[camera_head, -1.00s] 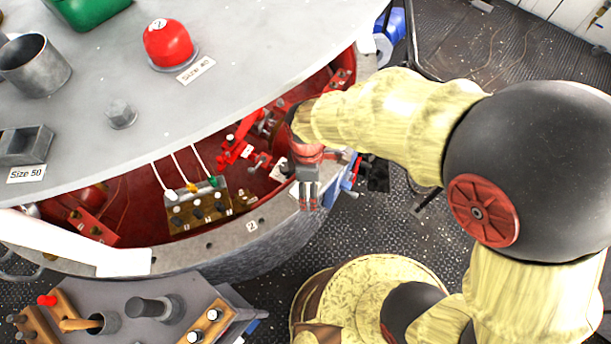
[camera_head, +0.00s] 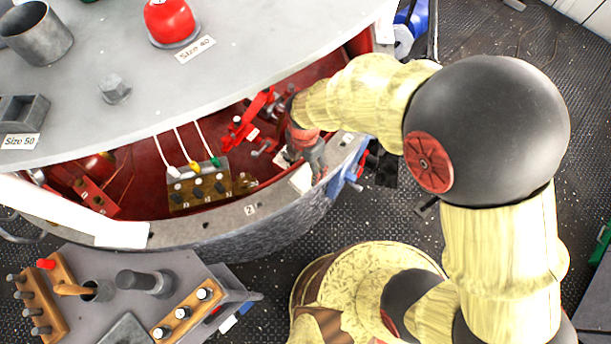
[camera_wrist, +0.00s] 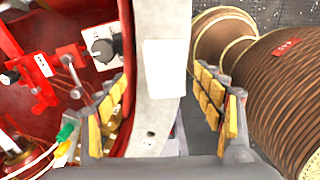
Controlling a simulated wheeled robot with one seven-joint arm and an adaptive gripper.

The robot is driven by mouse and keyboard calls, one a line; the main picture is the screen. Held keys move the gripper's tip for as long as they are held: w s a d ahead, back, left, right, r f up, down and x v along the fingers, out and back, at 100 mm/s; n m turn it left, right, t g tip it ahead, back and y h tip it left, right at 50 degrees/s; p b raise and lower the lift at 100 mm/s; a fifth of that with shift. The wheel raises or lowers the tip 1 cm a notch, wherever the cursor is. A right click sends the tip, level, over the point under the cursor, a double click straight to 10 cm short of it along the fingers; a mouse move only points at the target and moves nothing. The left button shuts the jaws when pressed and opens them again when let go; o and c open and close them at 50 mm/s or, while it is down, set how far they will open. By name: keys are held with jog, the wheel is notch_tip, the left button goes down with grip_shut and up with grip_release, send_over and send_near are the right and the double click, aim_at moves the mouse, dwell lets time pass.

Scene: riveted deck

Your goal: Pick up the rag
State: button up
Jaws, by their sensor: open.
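A flat white rectangular piece (camera_head: 301,180) lies on the grey rim of the red-lined round console; it may be the rag, but no folds or weave show. In the wrist view the white piece (camera_wrist: 165,68) lies ahead, between the two finger lines. My gripper (camera_head: 316,168) is just above the rim, beside and partly over this piece. In the wrist view my gripper (camera_wrist: 165,115) is open, with yellow-padded fingers on either side of the rim and nothing between them.
The grey round tabletop (camera_head: 215,105) overhangs the red recess at left. A switch block (camera_head: 198,188) with cables and red fittings (camera_head: 245,120) sit inside the recess. A blue-handled clamp (camera_head: 356,172) is right of my gripper. A control box (camera_head: 130,300) stands at lower left.

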aim_at(305, 175)
jog(key=f, duration=0.2)
jog(key=f+b, duration=0.1)
jog(key=shift+s+d+f, duration=0.15)
jog(key=shift+s+f, duration=0.25)
jog(key=shift+f, duration=0.45)
jog(key=shift+c, duration=0.6)
jog(key=c, duration=1.1)
jog(key=shift+c, duration=0.7)
jog(key=shift+r, duration=0.1)
